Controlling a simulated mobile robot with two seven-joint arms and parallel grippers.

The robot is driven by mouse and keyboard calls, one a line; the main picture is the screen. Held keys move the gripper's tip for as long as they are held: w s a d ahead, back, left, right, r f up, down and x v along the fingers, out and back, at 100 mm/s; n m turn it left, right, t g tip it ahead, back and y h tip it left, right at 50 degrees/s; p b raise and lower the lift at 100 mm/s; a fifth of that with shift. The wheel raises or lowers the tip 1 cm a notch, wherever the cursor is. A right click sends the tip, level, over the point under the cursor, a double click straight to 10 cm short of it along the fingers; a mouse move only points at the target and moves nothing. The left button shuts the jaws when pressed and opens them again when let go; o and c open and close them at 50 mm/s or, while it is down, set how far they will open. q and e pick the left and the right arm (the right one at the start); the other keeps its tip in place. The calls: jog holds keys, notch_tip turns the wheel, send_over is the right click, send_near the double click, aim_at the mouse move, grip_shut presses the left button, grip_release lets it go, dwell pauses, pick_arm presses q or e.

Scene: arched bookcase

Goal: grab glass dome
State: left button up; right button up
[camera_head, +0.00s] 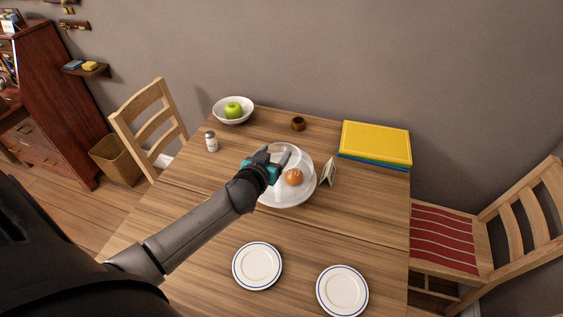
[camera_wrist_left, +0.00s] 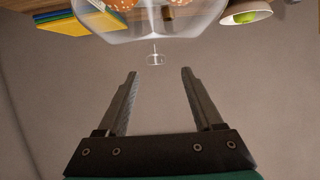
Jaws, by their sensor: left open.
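The clear glass dome (camera_head: 304,163) covers brown baked food (camera_head: 293,177) on a white round plate (camera_head: 285,202) on the table. In the left wrist view, which looks upside down, the dome (camera_wrist_left: 175,24) is at the top edge, with its small glass knob (camera_wrist_left: 155,59) in line with the gap between my fingers. My left gripper (camera_head: 276,155) is open and empty, over the dome in the head view. Its fingers (camera_wrist_left: 159,72) show apart in the wrist view. The knob is hard to make out in the head view. My right gripper is not in view.
A small folded card (camera_head: 328,171) stands right of the plate. A bowl with a green apple (camera_head: 233,110), a shaker (camera_head: 211,141), a small brown cup (camera_head: 298,124) and stacked books (camera_head: 375,143) stand around. Two empty plates (camera_head: 257,266) lie in front. Chairs flank the table.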

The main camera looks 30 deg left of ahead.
aim_at(281, 151)
pick_arm(q)
jog(key=w+f, duration=0.1)
jog(key=w+f+b, duration=0.1)
jog(key=w, duration=0.1)
jog(key=shift+w+a+f, duration=0.1)
jog(key=shift+f, duration=0.05)
jog(key=shift+w+a+f, duration=0.2)
jog(key=shift+w, duration=0.45)
jog(key=shift+c, duration=0.4)
grip_shut()
dwell(0.4)
jog(key=shift+r, duration=0.1)
